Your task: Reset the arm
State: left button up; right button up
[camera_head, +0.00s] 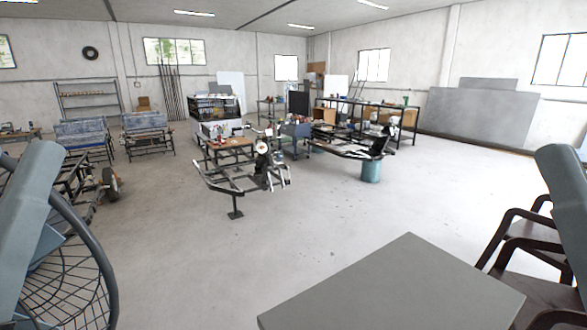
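Blue-grey links of my two arms show at the far left and far right edges of the head view. Neither gripper is in the frame, so I cannot see their fingers or whether they hold anything. A plain grey tabletop (400,285) lies at the bottom, right of centre. The visible part of its surface is bare. I cannot make out a spring suspension part anywhere in view.
Dark brown chairs (530,255) stand right of the tabletop, close to my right arm. A black wire basket shape (65,285) sits at lower left by my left arm. A metal vehicle frame (235,185) stands mid-floor. The concrete floor (300,245) between is clear.

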pick_arm(q)
notch_tip(320, 180, up, 38)
jog(key=p, duration=3.8)
jog(key=shift+d+n+h, duration=0.15)
jog(key=shift+n+h, duration=0.15)
